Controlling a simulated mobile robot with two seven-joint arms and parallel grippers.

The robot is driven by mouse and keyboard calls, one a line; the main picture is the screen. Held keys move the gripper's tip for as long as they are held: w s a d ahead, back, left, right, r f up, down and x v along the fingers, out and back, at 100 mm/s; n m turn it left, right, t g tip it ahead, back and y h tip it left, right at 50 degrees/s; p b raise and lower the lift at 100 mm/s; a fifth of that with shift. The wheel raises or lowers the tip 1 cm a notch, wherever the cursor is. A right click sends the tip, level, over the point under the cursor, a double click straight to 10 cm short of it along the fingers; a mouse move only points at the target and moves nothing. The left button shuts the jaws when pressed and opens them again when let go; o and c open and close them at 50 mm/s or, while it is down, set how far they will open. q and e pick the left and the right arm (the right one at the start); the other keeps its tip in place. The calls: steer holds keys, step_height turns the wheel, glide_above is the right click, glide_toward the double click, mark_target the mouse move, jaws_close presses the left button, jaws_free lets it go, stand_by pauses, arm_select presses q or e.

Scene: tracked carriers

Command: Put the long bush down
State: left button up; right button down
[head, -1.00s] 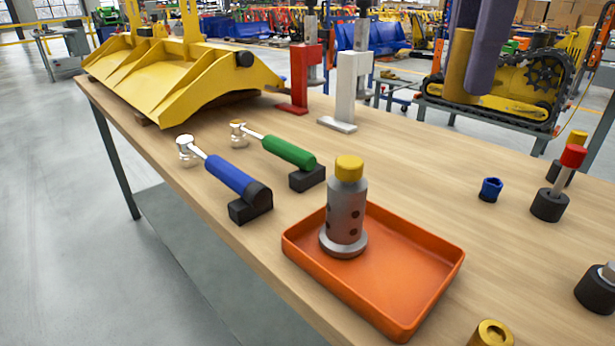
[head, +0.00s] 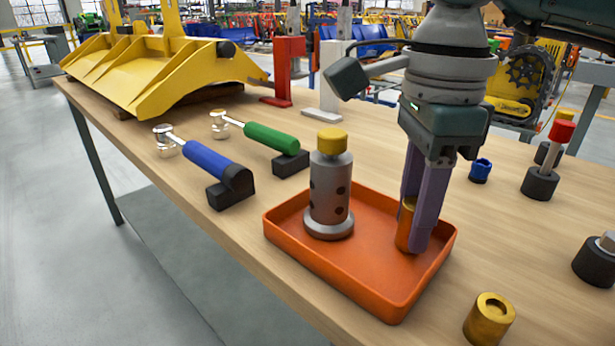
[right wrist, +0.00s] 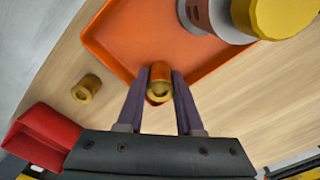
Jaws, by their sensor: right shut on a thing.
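The long bush (head: 404,226) is a brass-coloured cylinder, upright between the purple fingers of my right gripper (head: 414,225). The gripper points down and is shut on it. In the right wrist view the bush (right wrist: 159,90) shows its open end between the fingertips. It is over the right part of the orange tray (head: 345,287), inside the rim. Its lower end is at or very near the tray floor; I cannot tell if it touches. My left gripper is not in view.
A grey perforated cylinder with a yellow cap (head: 330,190) stands in the tray, left of the bush. A shorter brass bush (head: 490,318) stands on the table in front of the tray. Blue-handled (head: 215,168) and green-handled (head: 270,138) tools lie to the left. The tray's front part is bare.

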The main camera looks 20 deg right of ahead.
steer(key=shift+f, duration=0.1)
steer(key=shift+f, duration=0.15)
steer(key=c, duration=0.8)
jaws_free()
steer(key=shift+c, duration=0.2)
steer(key=shift+r, duration=0.45)
step_height(320, 180, up, 12)
steer(key=p, duration=0.1)
steer(key=shift+f, duration=0.25)
